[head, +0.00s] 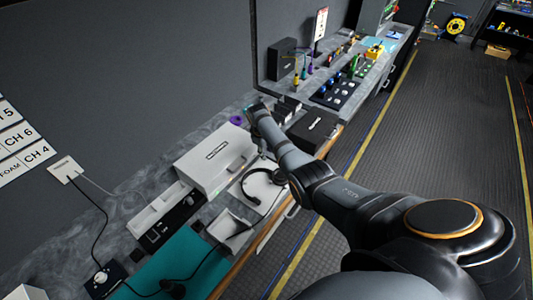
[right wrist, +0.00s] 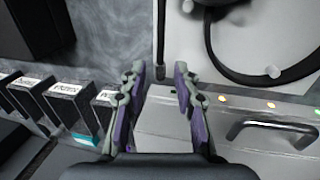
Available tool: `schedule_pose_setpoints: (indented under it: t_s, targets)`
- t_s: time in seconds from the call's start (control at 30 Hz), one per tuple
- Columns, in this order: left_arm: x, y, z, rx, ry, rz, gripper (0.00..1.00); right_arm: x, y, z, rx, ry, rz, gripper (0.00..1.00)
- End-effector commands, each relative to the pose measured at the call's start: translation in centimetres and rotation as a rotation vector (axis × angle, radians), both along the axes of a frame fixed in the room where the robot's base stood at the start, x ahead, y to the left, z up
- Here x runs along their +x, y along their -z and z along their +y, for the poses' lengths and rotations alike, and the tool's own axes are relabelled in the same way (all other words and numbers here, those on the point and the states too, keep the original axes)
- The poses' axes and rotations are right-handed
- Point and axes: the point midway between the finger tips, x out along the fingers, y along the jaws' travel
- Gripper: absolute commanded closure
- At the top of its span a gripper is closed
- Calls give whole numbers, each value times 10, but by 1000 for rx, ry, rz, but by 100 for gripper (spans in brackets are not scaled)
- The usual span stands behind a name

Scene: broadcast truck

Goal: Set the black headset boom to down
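The black headset (head: 262,187) lies on a white pad beside a white box, in the middle of the head view. My right forearm passes close to it and hides part of its right side. In the right wrist view, part of its curved black band (right wrist: 228,68) shows at the upper right. I cannot tell how its boom is set. My right gripper (right wrist: 158,72) is open, with a clear gap between its purple-and-grey fingers. A thin dark upright strip (right wrist: 160,40) shows just beyond the fingertips; I cannot tell what it is. My left gripper is not in view.
The white box (head: 215,157) with a handle stands left of the headset. Several small dark labelled blocks (right wrist: 66,104) stand left of my right gripper. A white tray (head: 231,224) and a teal mat (head: 190,255) lie nearer. Open floor lies right of the counter.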

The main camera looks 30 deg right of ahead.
Motion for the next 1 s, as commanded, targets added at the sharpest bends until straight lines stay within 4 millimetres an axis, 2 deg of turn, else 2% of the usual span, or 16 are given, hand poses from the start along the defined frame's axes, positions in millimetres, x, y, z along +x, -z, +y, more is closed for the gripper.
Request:
schedule_pose_setpoints:
  t_s: [0.13, 0.43, 0.67, 1.0]
  targets:
    - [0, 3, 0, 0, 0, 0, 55, 1, 14, -3, -1, 0, -1, 69]
    - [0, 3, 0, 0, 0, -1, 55, 2, 17, -3, -1, 0, -1, 69]
    - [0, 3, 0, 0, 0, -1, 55, 1, 17, -3, -1, 0, -1, 99]
    - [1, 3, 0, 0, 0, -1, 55, 1, 17, -3, -1, 0, -1, 100]
